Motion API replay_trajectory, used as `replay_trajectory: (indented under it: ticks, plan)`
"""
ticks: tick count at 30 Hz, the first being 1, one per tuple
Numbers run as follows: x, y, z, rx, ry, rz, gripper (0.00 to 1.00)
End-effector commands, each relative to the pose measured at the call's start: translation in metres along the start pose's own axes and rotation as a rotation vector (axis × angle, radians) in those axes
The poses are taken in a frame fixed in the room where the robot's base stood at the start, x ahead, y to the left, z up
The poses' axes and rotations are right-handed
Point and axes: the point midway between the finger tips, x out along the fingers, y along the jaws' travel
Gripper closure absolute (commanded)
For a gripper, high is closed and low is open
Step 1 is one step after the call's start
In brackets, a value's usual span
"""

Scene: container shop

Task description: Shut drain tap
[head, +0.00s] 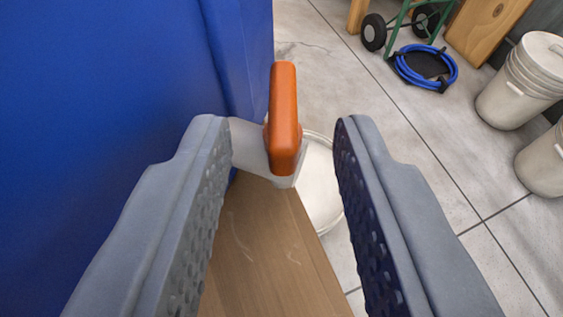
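The drain tap has an orange lever handle (284,115) on a pale grey-white body (248,146). The body sticks out to the right from the blue container (110,90) at the left. The lever runs up and down in the picture. My gripper (279,140) is open, with one grey finger on each side of the tap and a clear gap at the right finger. The left fingertip overlaps the tap body in the picture; I cannot tell whether they touch. The container's lower part is hidden behind the left finger.
A white round bucket (322,185) stands below the tap, partly hidden. A wooden board (265,245) lies under the tap. Coiled blue hose (448,80), a green cart (398,22) and white lidded buckets (522,85) stand at the upper right. The tiled floor (430,165) between is clear.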

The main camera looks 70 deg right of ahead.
Motion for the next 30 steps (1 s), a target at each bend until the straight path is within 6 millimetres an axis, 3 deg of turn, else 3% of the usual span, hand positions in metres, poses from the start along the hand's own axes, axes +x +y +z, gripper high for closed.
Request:
replay_trajectory:
  ticks: [18, 24, 30]
  plan:
    - [-0.121, -0.001, 0.001, -0.001, 0.0, -0.003, 0.68]
    - [-0.145, -0.001, 0.001, -0.001, 0.0, -0.001, 0.68]
    - [-0.155, 0.0, 0.001, -0.001, 0.0, 0.0, 0.68]
